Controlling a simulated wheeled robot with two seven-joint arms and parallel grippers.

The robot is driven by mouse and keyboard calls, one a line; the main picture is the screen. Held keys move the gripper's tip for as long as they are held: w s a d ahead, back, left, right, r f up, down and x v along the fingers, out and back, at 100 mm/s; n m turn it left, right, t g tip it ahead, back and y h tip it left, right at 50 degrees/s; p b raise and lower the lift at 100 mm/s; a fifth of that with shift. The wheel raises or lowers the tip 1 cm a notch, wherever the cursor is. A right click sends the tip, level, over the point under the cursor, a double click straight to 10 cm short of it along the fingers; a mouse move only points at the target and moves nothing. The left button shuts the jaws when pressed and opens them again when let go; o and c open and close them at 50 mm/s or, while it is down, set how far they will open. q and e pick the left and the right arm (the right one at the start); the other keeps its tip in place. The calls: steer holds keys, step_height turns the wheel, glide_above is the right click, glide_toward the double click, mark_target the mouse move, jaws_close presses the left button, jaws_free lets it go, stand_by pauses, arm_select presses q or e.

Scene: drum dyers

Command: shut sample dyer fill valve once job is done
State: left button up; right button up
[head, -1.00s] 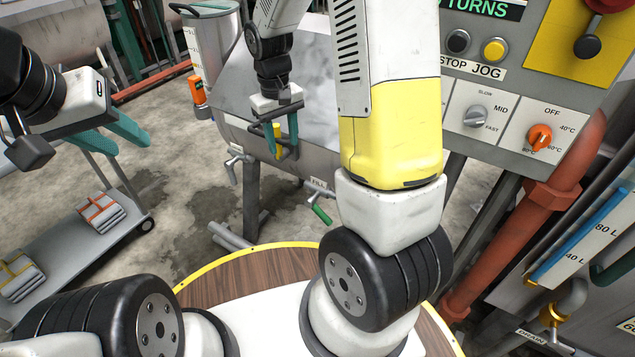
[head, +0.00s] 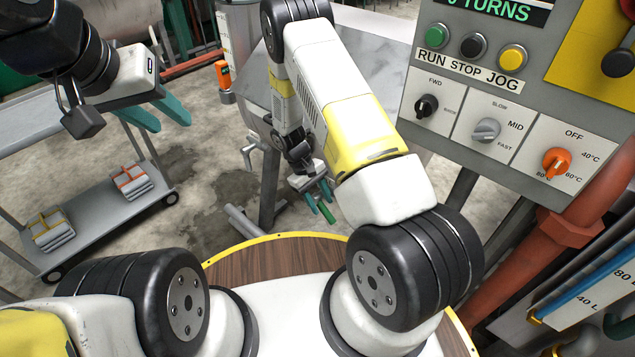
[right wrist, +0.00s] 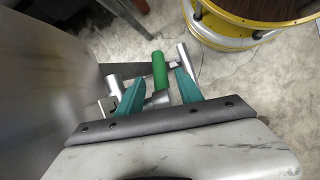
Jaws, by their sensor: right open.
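The fill valve's green handle (head: 326,212) sits low beside the sample dyer (head: 250,95), a grey metal drum. My right gripper (head: 319,201) is open at this handle. In the right wrist view, the green handle (right wrist: 159,70) stands between and just beyond the two teal fingertips (right wrist: 157,82), with a silver pipe below it. I cannot tell whether a finger touches it. My right arm hides part of the drum. My left gripper (head: 172,125) is open and empty at upper left, over the floor.
A control panel (head: 440,95) with buttons and knobs stands at upper right, beside a red pipe (head: 545,235). A grey cart (head: 105,215) with folded bundles stands at left. Another silver lever (head: 251,155) hangs under the drum.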

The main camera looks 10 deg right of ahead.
mark_target(321, 205)
steer(key=x, duration=0.4)
jaws_close()
steer(key=shift+a, duration=0.1)
steer(key=shift+a, duration=0.15)
stand_by(1.2)
